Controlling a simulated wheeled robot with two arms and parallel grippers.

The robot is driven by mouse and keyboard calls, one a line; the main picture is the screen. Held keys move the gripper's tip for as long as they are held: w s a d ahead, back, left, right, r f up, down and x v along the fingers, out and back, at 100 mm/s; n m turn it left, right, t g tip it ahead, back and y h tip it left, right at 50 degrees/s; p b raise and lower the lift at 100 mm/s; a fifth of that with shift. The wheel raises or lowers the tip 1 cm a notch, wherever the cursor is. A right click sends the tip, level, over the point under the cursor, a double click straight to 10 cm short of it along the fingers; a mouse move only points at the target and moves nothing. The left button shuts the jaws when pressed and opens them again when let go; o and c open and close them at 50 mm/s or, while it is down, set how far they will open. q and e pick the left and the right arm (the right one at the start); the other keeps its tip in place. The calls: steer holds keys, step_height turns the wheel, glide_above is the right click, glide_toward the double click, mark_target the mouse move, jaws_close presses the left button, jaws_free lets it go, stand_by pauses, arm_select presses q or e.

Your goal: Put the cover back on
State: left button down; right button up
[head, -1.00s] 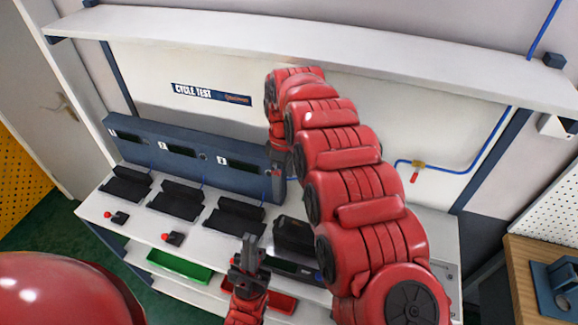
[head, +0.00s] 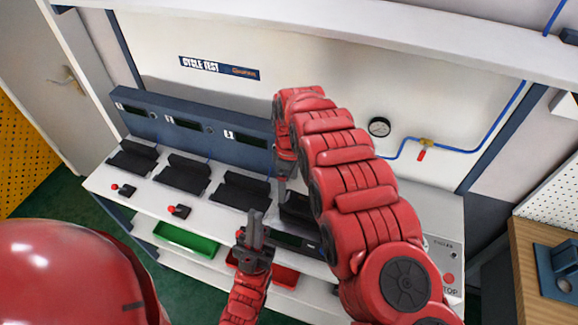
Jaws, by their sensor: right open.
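A black box-shaped part (head: 297,208), which may be the positioner or its cover, sits on the white bench, partly hidden behind my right arm. I cannot tell the cover apart from it. My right gripper (head: 283,182) is open, pointing down just above and left of this black part. Whether it touches the part is unclear. My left gripper (head: 255,229) is in front of the bench edge, fingers pointing up, left of and below the black part. Its fingers look close together, with no held object visible.
Several black cradles, such as the middle one (head: 183,174), stand before a blue panel (head: 185,138) at left. Green (head: 187,239) and red (head: 284,277) bins sit below the bench edge. A gauge (head: 379,127) and blue pipe are on the back wall. A stop button (head: 448,278) is at right.

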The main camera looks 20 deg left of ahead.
mark_target(289, 195)
step_height(289, 195, down, 5)
steer(key=shift+s+r+p, duration=0.1)
steer(key=shift+s+p, duration=0.05)
steer(key=shift+p, duration=0.35)
steer(key=shift+s+f, duration=0.15)
steer(key=shift+f, duration=0.75)
steer(key=c, duration=1.3)
steer(key=o, duration=1.3)
steer(key=shift+r, duration=0.1)
